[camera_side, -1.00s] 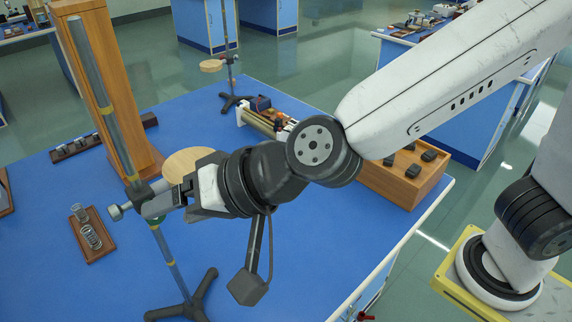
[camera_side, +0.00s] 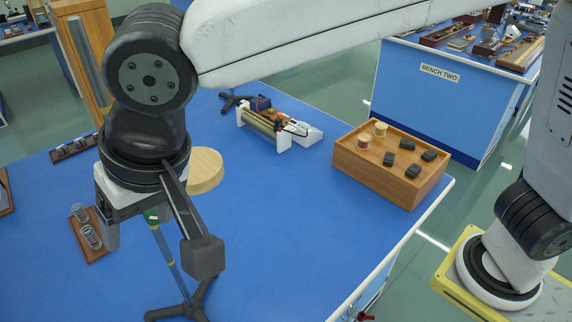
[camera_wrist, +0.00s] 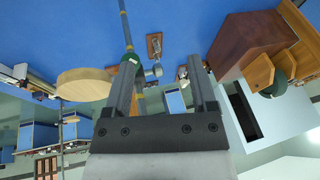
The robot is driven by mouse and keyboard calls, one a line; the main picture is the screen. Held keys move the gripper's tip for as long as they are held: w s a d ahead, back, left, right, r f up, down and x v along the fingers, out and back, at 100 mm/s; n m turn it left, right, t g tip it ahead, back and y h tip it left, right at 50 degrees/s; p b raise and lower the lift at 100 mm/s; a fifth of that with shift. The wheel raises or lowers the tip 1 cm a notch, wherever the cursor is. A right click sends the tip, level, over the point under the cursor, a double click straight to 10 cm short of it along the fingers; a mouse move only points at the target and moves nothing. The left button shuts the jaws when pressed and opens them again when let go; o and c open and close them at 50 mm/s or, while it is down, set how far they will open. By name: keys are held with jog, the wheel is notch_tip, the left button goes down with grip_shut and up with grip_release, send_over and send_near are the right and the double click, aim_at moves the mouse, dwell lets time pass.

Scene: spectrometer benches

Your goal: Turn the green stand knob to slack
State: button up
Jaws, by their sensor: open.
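The stand's thin rod (camera_side: 165,250) rises from a dark tripod base (camera_side: 185,311) on the blue bench. A green part (camera_side: 152,216) shows on the rod beneath my wrist; in the wrist view it shows as a green collar (camera_wrist: 130,58) beside the left fingertip. I cannot tell whether a finger touches the stand. In the side view my wrist hides the upper stand and most of the fingers.
A round wooden disc (camera_side: 205,172) is close to my wrist. A small wooden board (camera_side: 97,254) with a spring lies to the left. A tall wooden column (camera_side: 80,60) stands behind. A wooden box (camera_side: 372,178) with black blocks sits right; the bench between is clear.

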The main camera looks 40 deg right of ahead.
aim_at(154, 211)
jog(key=shift+w+d+r+m+t+h, duration=0.3)
jog(key=shift+w+d+r+h, duration=0.2)
jog(key=shift+w+d+h, duration=0.2)
jog(key=shift+w+d+r+m+t+h, duration=0.3)
jog(key=shift+w+d+r+h, duration=0.15)
jog(key=shift+w+d+h, duration=0.2)
jog(key=shift+x, duration=3.95)
jog(key=shift+s, duration=0.1)
grip_shut()
